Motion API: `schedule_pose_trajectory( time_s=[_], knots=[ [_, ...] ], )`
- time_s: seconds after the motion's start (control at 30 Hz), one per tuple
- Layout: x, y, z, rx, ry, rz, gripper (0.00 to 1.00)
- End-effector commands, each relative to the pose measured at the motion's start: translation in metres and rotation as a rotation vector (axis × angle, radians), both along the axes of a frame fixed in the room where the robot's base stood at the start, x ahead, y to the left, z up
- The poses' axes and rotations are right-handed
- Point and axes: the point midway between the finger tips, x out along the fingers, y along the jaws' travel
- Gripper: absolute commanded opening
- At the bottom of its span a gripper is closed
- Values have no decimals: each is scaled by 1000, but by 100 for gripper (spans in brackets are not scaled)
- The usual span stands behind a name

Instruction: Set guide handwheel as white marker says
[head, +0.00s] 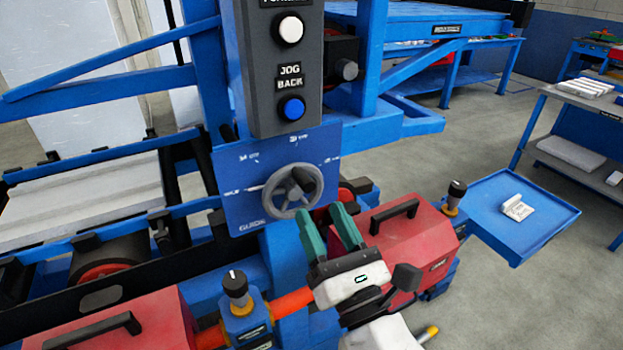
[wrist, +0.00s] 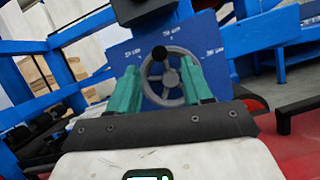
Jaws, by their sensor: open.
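The guide handwheel (head: 308,183) is a grey spoked wheel on a tilted blue panel (head: 240,213). White tick marks and small labels lie around it on the panel, too small to read surely. A pale mark shows just left of the wheel in the head view. The wheel also shows in the wrist view (wrist: 174,82), with a round black knob (wrist: 160,53) near its top. My gripper (head: 336,211) has green fingers, open and empty, pointing at the wheel from the lower right. In the wrist view the wheel appears between the fingers (wrist: 160,70); contact cannot be told.
A dark control box (head: 258,70) with a white and a blue button hangs just above the panel. Red housings with black handles (head: 395,216) flank the space below. A blue tray (head: 535,235) with a white piece (head: 517,208) is at right. Open floor lies behind.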

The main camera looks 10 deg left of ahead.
Motion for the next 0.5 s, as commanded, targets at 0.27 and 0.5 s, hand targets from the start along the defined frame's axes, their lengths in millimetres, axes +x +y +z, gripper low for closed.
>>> schedule_pose_trajectory(
  time_s=[0.27,0.5],
  knots=[
    [40,23,20,2,0,0,50],
    [56,32,27,3,2,-1,50]
  ],
)
